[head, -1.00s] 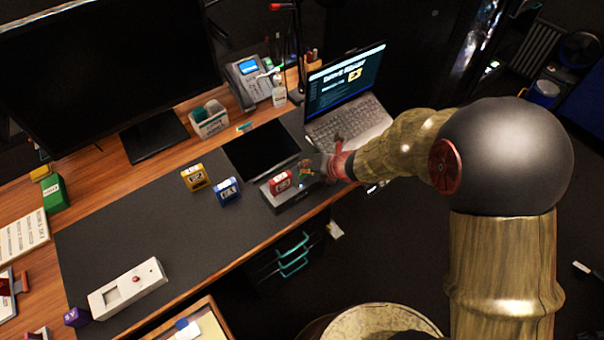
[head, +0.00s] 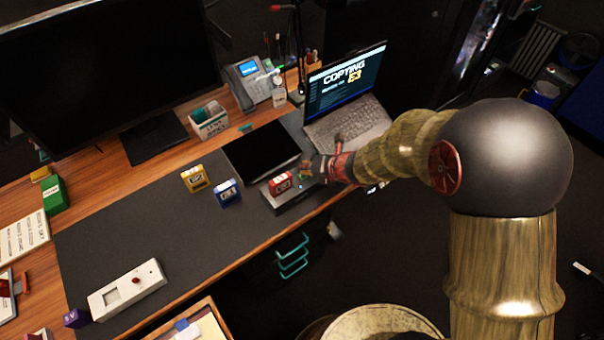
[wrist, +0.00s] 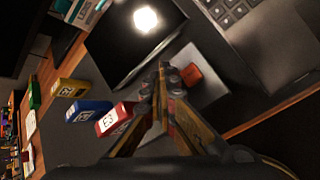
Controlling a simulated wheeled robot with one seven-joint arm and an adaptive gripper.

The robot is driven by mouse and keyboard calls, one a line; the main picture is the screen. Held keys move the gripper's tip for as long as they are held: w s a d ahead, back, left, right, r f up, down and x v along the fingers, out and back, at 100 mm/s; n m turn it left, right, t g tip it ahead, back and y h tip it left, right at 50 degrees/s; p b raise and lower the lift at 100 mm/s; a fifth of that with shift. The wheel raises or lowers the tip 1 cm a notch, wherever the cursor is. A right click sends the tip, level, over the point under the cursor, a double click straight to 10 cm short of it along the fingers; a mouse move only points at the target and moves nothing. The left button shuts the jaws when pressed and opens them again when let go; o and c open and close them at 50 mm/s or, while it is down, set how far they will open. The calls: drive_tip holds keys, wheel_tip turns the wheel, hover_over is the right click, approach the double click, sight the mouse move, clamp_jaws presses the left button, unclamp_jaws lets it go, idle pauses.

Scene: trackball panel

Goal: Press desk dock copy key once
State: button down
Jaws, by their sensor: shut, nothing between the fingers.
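The desk dock (head: 292,200) is a dark grey box near the front edge of the desk. In the wrist view a small red key-like piece (wrist: 191,76) sits on the dock's grey top (wrist: 208,88), just beside my fingertips. My gripper (head: 306,171) is shut and empty, over the right end of the dock. Whether the tips touch the dock cannot be told. The laptop screen (head: 345,80) reads "COPYING" with a number.
A black tablet-like pad (head: 260,150) lies behind the dock. Yellow (head: 195,179) and blue (head: 227,192) blocks stand left of it. The open laptop's keyboard (head: 350,122) is behind my wrist.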

drive_tip(key=shift+r+p, duration=0.35)
drive_tip(key=shift+r, duration=0.2)
drive_tip(key=shift+r, duration=0.1)
wheel_tip(320, 180, up, 5)
drive_tip(key=p, duration=0.4)
drive_tip(key=shift+p, duration=0.35)
idle(0.4)
